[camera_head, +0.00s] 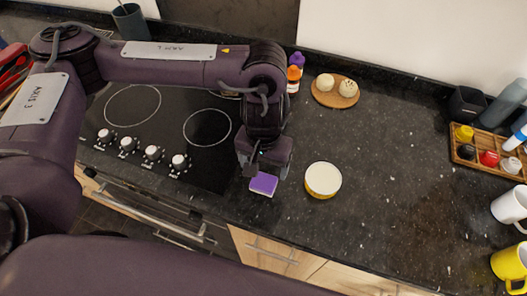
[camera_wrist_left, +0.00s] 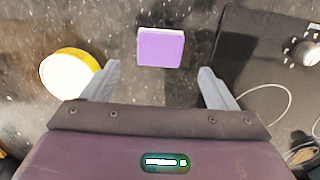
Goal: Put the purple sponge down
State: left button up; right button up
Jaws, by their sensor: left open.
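The purple sponge (camera_head: 263,184), with a pale underside, lies on the dark granite counter near its front edge, just right of the stove. My left gripper (camera_head: 264,166) is right above and behind it in the head view. In the left wrist view, the sponge (camera_wrist_left: 160,47) lies beyond the fingertips, between their lines. The left gripper's two fingers (camera_wrist_left: 158,80) are spread wide with nothing between them. The sponge appears apart from both fingers. My right gripper is not in view.
A yellow bowl with a white inside (camera_head: 323,180) stands close to the right of the sponge. The black cooktop (camera_head: 160,115) with several knobs lies to the left. A round wooden board (camera_head: 335,92) is at the back. A wooden crate (camera_head: 490,150) and mugs stand far right. The middle-right counter is clear.

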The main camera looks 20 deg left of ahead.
pick_arm(q)
jog(key=shift+r, duration=2.3)
